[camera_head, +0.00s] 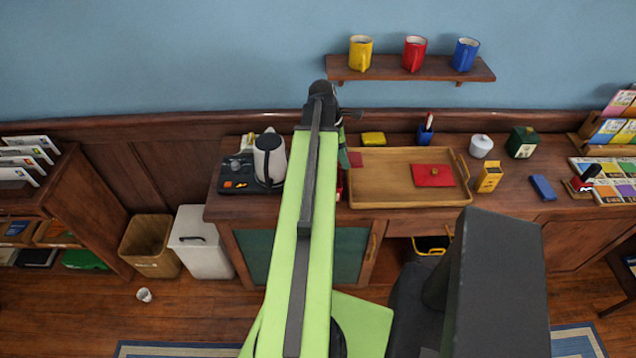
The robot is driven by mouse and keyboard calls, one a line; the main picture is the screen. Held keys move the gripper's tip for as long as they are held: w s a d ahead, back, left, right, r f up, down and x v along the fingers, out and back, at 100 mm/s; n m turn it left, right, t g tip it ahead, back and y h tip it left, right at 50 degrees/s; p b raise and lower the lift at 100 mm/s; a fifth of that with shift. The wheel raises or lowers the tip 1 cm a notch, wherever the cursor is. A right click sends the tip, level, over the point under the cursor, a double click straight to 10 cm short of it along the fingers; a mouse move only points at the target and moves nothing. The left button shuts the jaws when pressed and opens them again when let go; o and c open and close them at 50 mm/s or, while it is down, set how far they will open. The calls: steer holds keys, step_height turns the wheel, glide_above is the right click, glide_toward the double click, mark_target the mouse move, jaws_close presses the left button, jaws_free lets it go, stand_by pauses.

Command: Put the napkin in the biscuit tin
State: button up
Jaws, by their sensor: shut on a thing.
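My green arm stands in the middle of the view and hides the part of the counter behind it. My gripper is hidden behind this arm, so what it holds does not show. I cannot make out a napkin for sure. A small dark red piece (355,160) shows just right of my arm, at the tray's left end; I cannot tell what it is. A flat red square thing with a small knob or seal (433,176) lies in the wooden tray. I cannot tell whether it is the biscuit tin. A dark green box (522,142) stands farther right.
The wooden tray (385,200) lies on the counter. A kettle (269,158) stands left of my arm; a white pot (481,146) and yellow box (488,177) stand right. Mugs line the shelf (430,68) above. A white bin (200,243) stands on the floor.

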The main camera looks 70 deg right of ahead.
steer(key=shift+w+a+f+b, duration=0.45)
steer(key=shift+w+f+b, duration=0.9)
steer(key=shift+f, duration=0.35)
steer(key=shift+w+a+f+b, duration=0.4)
steer(key=shift+w+f+b, duration=0.8)
steer(key=shift+f+b, duration=0.45)
steer(key=shift+w+a+f+b, duration=0.45)
steer(key=shift+w+f+b, duration=0.85)
steer(key=shift+f, duration=0.45)
steer(key=shift+f, duration=0.1)
steer(key=o, duration=1.1)
steer(key=shift+c, duration=0.2)
steer(key=shift+r, duration=0.2)
